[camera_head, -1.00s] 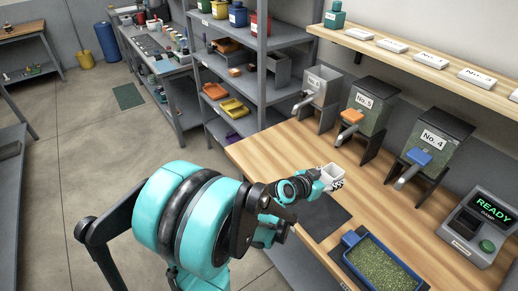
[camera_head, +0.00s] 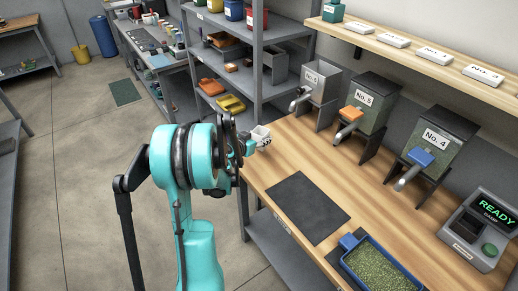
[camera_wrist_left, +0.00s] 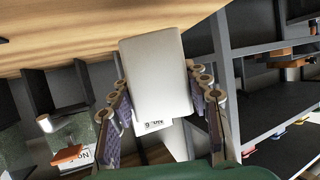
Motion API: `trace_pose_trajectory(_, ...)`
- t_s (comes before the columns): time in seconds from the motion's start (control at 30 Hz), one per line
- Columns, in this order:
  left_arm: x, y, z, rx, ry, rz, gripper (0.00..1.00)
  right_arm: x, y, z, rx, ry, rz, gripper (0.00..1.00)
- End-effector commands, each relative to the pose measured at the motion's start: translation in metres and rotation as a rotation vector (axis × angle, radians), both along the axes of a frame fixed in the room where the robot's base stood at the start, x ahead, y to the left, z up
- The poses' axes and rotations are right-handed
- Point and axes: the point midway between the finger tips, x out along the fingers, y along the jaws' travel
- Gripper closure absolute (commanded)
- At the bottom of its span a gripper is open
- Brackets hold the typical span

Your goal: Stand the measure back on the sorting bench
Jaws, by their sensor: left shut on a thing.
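The white measure (camera_head: 261,135) is a small box-like cup. My left gripper (camera_head: 248,146) is shut on it and holds it by the far left corner of the wooden bench (camera_head: 290,150). My right gripper is not in view.
A dark mat (camera_head: 308,208) lies bare on the wooden bench. A blue tray (camera_head: 348,241) of green beans is at its front. Hoppers (camera_head: 372,102) and a READY display unit (camera_head: 480,227) line the back. A grey shelf rack (camera_head: 259,60) and a cluttered grey bench (camera_head: 181,72) stand beyond.

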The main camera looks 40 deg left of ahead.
Motion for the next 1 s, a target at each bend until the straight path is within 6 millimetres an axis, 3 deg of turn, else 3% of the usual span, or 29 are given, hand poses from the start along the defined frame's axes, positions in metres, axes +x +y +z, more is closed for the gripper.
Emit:
trace_pose_trajectory(0.17,0.000,0.006,-0.009,0.001,0.000,-0.001,0.93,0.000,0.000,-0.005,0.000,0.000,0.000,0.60)
trace_pose_trajectory(0.4,0.000,0.006,-0.044,0.001,0.000,-0.001,0.93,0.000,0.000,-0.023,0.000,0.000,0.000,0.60)
trace_pose_trajectory(0.77,0.000,0.006,-0.046,0.001,0.000,-0.001,0.93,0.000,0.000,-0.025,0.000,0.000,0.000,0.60)
trace_pose_trajectory(0.8,0.000,0.006,-0.047,0.001,0.000,-0.001,0.50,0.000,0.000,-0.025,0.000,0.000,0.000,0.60)
trace_pose_trajectory(0.87,0.000,0.006,-0.046,0.001,0.000,-0.001,0.34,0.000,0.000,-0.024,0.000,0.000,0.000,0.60)
trace_pose_trajectory(1.0,0.000,0.006,-0.046,0.001,0.000,-0.001,0.32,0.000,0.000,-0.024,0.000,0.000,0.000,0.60)
